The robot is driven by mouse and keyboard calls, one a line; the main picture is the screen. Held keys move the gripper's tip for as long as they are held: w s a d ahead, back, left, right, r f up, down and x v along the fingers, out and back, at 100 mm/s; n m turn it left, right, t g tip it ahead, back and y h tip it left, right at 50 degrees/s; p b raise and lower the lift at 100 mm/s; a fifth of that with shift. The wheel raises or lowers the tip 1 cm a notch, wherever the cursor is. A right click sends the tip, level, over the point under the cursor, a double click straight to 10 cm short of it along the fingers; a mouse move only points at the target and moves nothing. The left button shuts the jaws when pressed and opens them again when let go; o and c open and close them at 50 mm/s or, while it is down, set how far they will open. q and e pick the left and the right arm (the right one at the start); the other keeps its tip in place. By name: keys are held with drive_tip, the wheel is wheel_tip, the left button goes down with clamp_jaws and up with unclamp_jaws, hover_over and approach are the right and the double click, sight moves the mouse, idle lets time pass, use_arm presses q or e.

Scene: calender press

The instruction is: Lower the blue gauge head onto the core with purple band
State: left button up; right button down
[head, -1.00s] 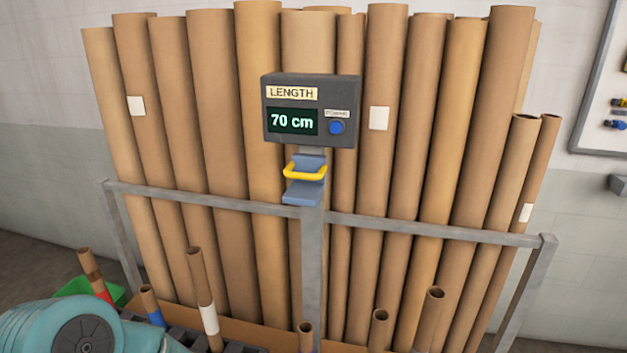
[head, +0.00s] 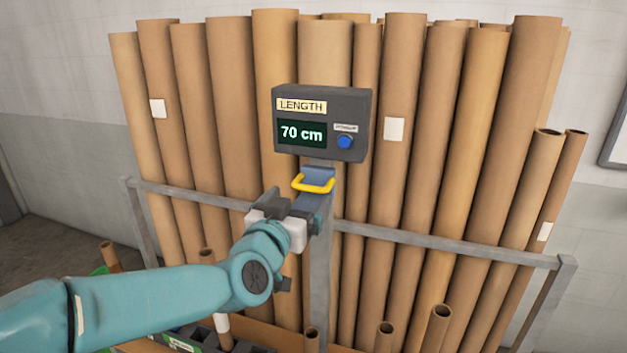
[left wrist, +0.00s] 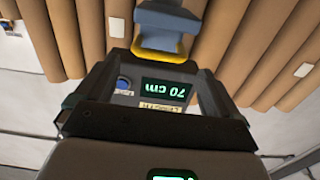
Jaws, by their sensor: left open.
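The blue gauge head (head: 320,174) with its yellow handle (head: 313,187) sits on the grey post just below the length display box. My left gripper (head: 297,206) is open at the handle, just below and in front of it, and hides the lower part of the gauge head. In the left wrist view, the blue gauge head (left wrist: 168,20) and its yellow handle (left wrist: 160,55) show at the top, just beyond my open left gripper (left wrist: 160,72). No purple band shows on any core in view. My right gripper is not in view.
The display box (head: 320,123) reads 70 cm and has a blue button. Tall cardboard tubes stand behind a grey rail (head: 440,241). Several shorter cores, such as one with a white band (head: 223,324), stand low in front, partly hidden by my left arm.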

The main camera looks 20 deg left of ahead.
sight(308, 189)
use_arm(q)
drive_tip(key=w+p, duration=0.1)
drive_tip(key=w, duration=0.5)
drive_tip(key=shift+w+d, duration=0.15)
drive_tip(key=shift+w, duration=0.2)
drive_tip(key=shift+w+d+p, duration=0.1)
drive_tip(key=shift+w+p, duration=0.2)
drive_tip(key=shift+w, duration=0.3)
